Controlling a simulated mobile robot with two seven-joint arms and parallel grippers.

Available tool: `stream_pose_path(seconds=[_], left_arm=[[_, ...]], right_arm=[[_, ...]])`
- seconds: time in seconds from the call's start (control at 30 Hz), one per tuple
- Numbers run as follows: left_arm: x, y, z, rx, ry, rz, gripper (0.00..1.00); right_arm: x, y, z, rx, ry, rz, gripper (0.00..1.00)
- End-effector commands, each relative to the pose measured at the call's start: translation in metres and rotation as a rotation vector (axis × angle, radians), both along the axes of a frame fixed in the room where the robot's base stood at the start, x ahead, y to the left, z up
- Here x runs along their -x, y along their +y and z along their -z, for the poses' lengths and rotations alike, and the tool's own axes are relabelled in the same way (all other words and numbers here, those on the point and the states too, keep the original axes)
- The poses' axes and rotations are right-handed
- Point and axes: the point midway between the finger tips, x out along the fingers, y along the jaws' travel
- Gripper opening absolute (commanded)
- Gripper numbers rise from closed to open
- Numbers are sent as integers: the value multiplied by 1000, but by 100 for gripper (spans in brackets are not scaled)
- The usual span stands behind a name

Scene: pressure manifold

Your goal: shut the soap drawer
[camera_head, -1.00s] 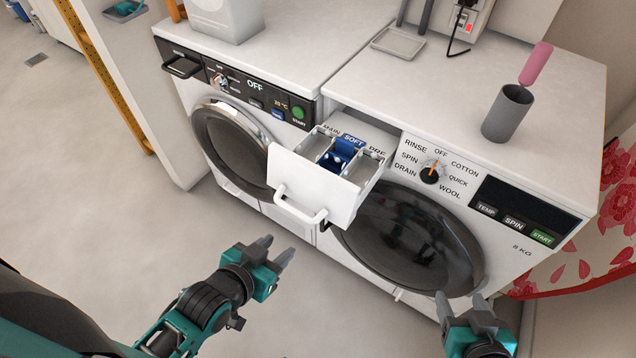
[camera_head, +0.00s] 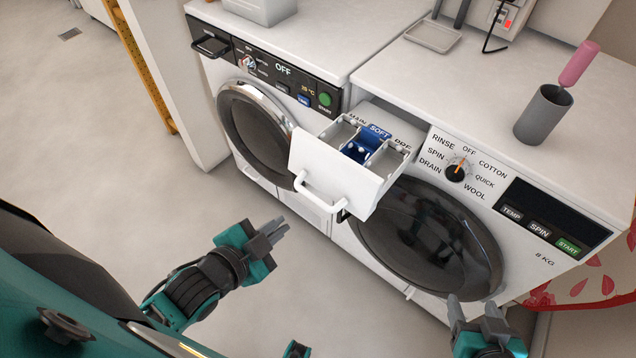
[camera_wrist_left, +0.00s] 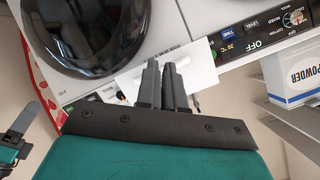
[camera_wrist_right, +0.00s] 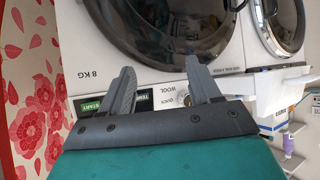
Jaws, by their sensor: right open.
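The soap drawer (camera_head: 335,182) is pulled out of the right-hand washer (camera_head: 475,215), with its white handle (camera_head: 322,195) on the front and a blue SOFT compartment (camera_head: 358,150) inside. My left gripper (camera_head: 277,232) is below and left of the handle, apart from it, with its fingers brought together and nothing between them. In the left wrist view the fingers (camera_wrist_left: 162,66) overlap the view of the white drawer front (camera_wrist_left: 203,68). My right gripper (camera_head: 475,310) is open and empty in front of the washer's lower right; its spread fingers show in the right wrist view (camera_wrist_right: 160,72).
A second machine (camera_head: 285,95) with a black panel stands to the left. A grey cup (camera_head: 544,115) with a pink-handled tool (camera_head: 579,64) and a shallow tray (camera_head: 433,36) stand on top. The floor (camera_head: 130,220) in front is clear. A red floral cloth (camera_head: 590,285) hangs at right.

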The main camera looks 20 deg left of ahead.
Motion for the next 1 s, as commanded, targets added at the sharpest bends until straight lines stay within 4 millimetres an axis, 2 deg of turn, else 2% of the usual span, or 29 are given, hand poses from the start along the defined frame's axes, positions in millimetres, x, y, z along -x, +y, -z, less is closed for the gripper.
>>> stream_pose_path(seconds=[0.03,0.2,0.4,0.53,0.67,1.0], left_arm=[[5,4,-4,-123,-55,71,2],[15,8,-31,-523,-249,285,0],[22,6,-49,-774,-376,407,0],[19,5,-52,-809,-395,422,0],[6,1,-48,-808,-397,422,0],[-46,-13,-35,-806,-396,419,0]], right_arm=[[0,1,7,-2,3,-2,62],[-2,6,11,-11,-3,-9,62],[-5,9,9,-16,-15,-13,62],[-5,8,10,-14,-10,-14,62],[-5,8,11,-13,-9,-14,62],[-5,8,16,-15,-5,-14,62]])
